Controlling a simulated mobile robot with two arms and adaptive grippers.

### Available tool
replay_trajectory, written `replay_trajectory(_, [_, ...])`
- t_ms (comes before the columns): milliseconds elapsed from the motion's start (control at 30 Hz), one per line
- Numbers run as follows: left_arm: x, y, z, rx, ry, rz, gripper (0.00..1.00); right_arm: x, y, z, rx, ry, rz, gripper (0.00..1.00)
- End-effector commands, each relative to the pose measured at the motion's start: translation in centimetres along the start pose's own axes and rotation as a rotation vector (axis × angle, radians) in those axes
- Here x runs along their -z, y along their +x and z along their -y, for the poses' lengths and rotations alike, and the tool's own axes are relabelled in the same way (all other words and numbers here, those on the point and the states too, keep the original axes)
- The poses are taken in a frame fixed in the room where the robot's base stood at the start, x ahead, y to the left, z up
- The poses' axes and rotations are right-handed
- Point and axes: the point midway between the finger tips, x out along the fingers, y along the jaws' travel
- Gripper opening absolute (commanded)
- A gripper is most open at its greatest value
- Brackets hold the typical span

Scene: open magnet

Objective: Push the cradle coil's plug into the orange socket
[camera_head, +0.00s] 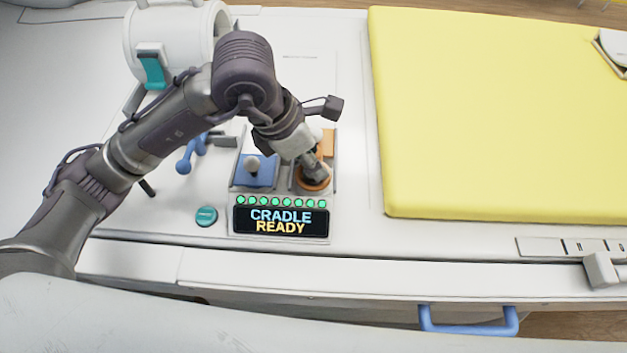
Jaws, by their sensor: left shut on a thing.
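The orange socket (326,184) is in the right bay of a small panel in the middle of the camera_head view. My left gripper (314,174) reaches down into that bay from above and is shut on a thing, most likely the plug. The gripper covers the plug, so I cannot tell how deep it sits. The panel's display (281,221) reads "CRADLE READY", with a row of green lights (281,202) above it. A white ring-shaped coil (176,38) with a teal latch stands at the upper left, partly behind my arm. My right gripper is not in view.
A blue socket (262,180) with a pale knob-like piece is in the left bay. A teal round button (206,215) and a blue handle-like piece (186,160) are left of the panel. A yellow pad (500,110) fills the right. A blue drawer handle (468,326) is below.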

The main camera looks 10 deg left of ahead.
Motion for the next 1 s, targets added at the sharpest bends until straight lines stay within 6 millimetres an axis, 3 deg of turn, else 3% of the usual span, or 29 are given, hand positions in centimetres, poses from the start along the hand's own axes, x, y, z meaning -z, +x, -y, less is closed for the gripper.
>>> replay_trajectory(400, [0.06,0.17,0.0,0.0,0.0,0.001,0.0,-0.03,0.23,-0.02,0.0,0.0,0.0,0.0])
replay_trajectory(433, [0.06,0.17,0.0,0.0,0.0,0.001,0.3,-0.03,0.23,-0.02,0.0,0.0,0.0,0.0])
replay_trajectory(600, [0.06,0.18,0.0,0.0,0.0,0.001,0.57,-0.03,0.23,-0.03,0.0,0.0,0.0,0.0])
replay_trajectory(1000, [0.03,-0.52,-0.03,-0.001,0.001,0.002,0.57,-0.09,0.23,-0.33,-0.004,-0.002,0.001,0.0])
